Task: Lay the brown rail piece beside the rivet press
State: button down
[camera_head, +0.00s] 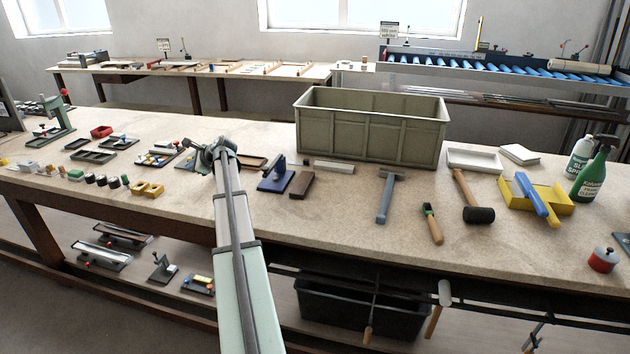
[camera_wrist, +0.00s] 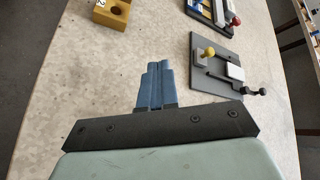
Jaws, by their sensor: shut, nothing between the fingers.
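A green press with an upright column (camera_head: 53,118) stands at the far left of the bench; I cannot tell which of these two is the rivet press. My gripper (camera_head: 210,152) is over the bench, left of the brown block and apart from it. In the wrist view its blue fingers (camera_wrist: 155,82) are together and empty. The brown block is not in the wrist view.
A grey-green crate (camera_head: 370,148) stands behind the block. A grey fixture with a yellow knob (camera_wrist: 210,68) and a yellow block (camera_wrist: 112,12) lie near my gripper. A mallet (camera_head: 478,213) and other tools lie to the right. The bench front near the brown block is clear.

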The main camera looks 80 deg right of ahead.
jog(key=s+d+r+m+h, duration=0.1)
jog(key=s+d+m, duration=0.1)
jog(key=s+d, duration=0.4)
jog(key=s+d+r+m+h, duration=0.1)
jog(key=s+d+r+m, duration=0.1)
jog(key=s+d, duration=0.5)
jog(key=s+d+r+m+g+h, duration=0.1)
jog(key=s+d, duration=0.5)
jog(key=s, duration=0.8)
jog(key=shift+d+r+m, duration=0.15)
jog(key=shift+r+m, duration=0.25)
jog(key=shift+m, duration=0.2)
jog(key=y, duration=0.2)
send_over(310, 185)
jog(key=d, duration=0.6)
notch_tip(310, 185, down, 2)
jog(key=s+a+f+g+y, duration=0.1)
jog(key=s+a+y, duration=0.15)
jog(key=s, duration=0.45)
jog(key=s+a+f+y, duration=0.1)
jog(key=s+a+f, duration=0.15)
jog(key=s, duration=0.45)
jog(key=x, duration=0.9)
jog(key=shift+w+a+r, duration=0.1)
jog(key=shift+w+a, duration=0.1)
jog(key=shift+a, duration=0.15)
jog(key=w, duration=0.3)
jog(key=shift+w, duration=0.5)
